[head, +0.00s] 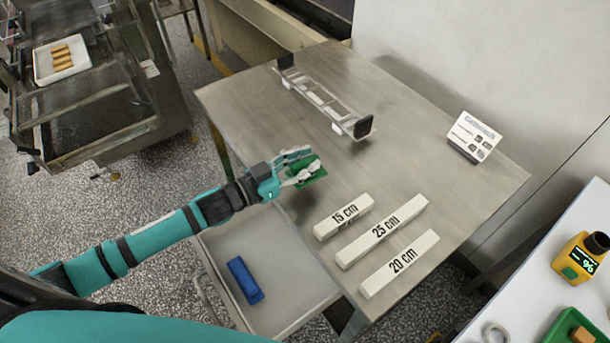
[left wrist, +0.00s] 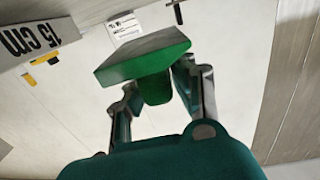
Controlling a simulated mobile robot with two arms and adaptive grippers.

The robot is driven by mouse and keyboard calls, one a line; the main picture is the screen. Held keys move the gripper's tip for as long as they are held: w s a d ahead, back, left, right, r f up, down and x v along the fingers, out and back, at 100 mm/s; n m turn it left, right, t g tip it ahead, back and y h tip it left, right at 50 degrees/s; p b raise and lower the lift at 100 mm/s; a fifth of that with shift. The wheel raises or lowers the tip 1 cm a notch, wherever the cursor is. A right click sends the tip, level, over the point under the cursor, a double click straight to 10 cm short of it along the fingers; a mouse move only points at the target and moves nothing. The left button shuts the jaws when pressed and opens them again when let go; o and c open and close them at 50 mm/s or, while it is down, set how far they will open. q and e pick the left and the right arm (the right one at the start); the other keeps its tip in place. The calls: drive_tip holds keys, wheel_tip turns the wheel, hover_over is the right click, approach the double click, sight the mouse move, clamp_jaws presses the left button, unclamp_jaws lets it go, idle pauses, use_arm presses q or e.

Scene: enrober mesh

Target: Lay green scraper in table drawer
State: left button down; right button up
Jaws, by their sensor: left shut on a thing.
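The green scraper (head: 311,173) is in my left gripper (head: 303,171), above the left edge of the metal table (head: 420,150). In the left wrist view the scraper (left wrist: 145,60) shows its wide head across the front and its short handle between the two fingers of the gripper (left wrist: 158,95). The table drawer (head: 290,265) is pulled out on the table's left side, below my left forearm. A blue block-like thing (head: 243,280) lies in the drawer, towards its left side. The rest of the drawer floor that shows is bare. My right gripper does not show.
White blocks marked 15 cm (head: 343,217), 25 cm (head: 381,231) and 20 cm (head: 399,264) lie on the table near the drawer. A clear rack (head: 320,96) and a small sign (head: 472,137) stand farther back. A yellow device (head: 580,257) stands on a white surface at right.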

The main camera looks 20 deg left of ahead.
use_arm(q)
drive_tip(key=shift+f+p, duration=0.35)
drive_tip(key=shift+f, duration=2)
drive_tip(key=shift+f, duration=0.25)
drive_tip(key=c, duration=1.1)
unclamp_jaws()
